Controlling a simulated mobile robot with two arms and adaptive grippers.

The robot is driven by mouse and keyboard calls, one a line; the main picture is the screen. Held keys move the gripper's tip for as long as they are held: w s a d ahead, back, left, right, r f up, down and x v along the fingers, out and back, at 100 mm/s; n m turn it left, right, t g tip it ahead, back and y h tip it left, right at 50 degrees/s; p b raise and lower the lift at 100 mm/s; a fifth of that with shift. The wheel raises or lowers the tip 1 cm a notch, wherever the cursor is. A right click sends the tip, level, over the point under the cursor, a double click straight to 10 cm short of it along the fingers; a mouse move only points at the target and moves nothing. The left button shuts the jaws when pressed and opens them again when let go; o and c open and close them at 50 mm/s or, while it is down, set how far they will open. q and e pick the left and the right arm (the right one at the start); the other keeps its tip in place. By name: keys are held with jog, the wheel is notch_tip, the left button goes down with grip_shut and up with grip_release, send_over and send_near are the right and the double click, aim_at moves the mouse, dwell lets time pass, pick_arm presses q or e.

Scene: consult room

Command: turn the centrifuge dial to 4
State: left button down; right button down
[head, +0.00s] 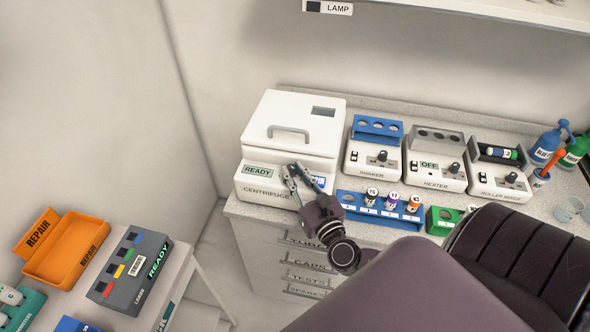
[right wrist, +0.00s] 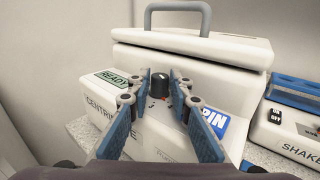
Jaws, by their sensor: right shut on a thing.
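The white centrifuge (head: 262,188) stands at the left end of the counter with its lid (head: 298,120) down. Its green panel (head: 258,171) reads READY, and a blue SPIN label (right wrist: 213,121) is partly covered by a finger. The black dial (right wrist: 160,84) sits on the sloped front face between READY and SPIN. My right gripper (head: 298,173) is at that face, its fingers shut on the dial from both sides, as the right wrist view shows. The dial's pointer and scale numbers are too small or hidden to read. My left gripper is not in view.
The shaker (head: 373,160), heater (head: 435,170) and roller mixer (head: 497,182) stand to the right. A blue rack (head: 350,208) with several capped tubes is close to my right arm. An orange REPAIR tray (head: 70,252) and a grey labelled box (head: 128,285) are at lower left.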

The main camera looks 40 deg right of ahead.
jog(key=shift+r, duration=0.1)
jog(key=c, duration=1.8)
grip_release()
jog(key=shift+w, duration=0.1)
jog(key=shift+o, duration=0.2)
jog(key=shift+v, duration=4.05)
